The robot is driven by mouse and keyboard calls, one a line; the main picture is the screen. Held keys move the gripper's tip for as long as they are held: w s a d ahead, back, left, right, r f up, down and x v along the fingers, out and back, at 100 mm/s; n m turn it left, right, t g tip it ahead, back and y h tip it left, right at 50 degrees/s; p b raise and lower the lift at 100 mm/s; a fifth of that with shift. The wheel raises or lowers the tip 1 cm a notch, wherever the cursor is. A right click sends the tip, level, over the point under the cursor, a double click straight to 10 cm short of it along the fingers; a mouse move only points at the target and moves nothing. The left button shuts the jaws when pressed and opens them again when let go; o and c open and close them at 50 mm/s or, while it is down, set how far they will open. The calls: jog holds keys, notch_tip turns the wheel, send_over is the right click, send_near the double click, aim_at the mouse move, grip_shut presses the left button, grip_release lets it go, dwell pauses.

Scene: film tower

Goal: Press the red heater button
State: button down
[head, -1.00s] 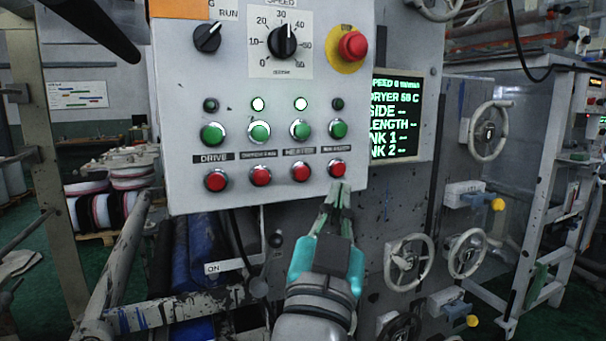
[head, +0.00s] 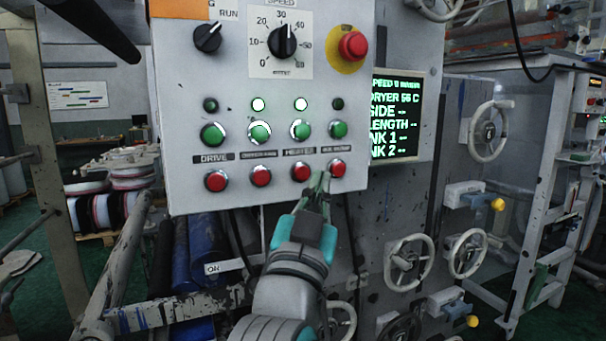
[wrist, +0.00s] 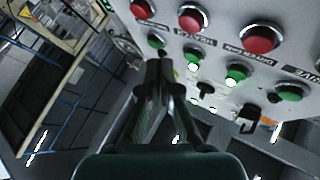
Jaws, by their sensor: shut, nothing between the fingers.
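The red heater button (head: 301,172) is third from the left in the bottom row of the grey control panel (head: 190,110). Its label (head: 299,153) is above it, under a green button (head: 300,130) and a lit lamp (head: 300,104). My gripper (head: 319,182) is shut and empty, its tips just right of and slightly below the heater button. I cannot tell whether they touch the panel. In the wrist view the heater button (wrist: 193,16) is at the top, beyond the fingertips (wrist: 160,60), with a visible gap in the picture.
Another red button (head: 337,168) is close to the right of the fingertips, and one (head: 260,176) is to the left. A red emergency stop (head: 352,45) is higher up. A display (head: 397,115) and handwheels (head: 409,262) are to the right. A dark cable hangs beside my gripper.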

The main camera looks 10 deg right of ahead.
jog(key=shift+w+a, duration=0.25)
jog(key=shift+w, duration=0.55)
jog(key=shift+w+a, duration=0.2)
jog(key=shift+w, duration=0.55)
jog(key=shift+w, duration=0.1)
jog(key=shift+w+a, duration=0.1)
jog(key=shift+w, duration=0.2)
jog(key=shift+w+a, duration=0.15)
jog(key=shift+w, duration=0.3)
dwell(1.1)
jog(key=shift+s, duration=0.1)
jog(key=shift+s+d, duration=0.25)
jog(key=shift+s, duration=0.5)
jog(key=shift+s+d, duration=0.25)
jog(key=shift+s, duration=0.55)
jog(key=shift+s+d, duration=0.2)
jog(key=shift+s, duration=0.65)
jog(key=shift+s+d, duration=0.25)
jog(key=shift+s, duration=0.55)
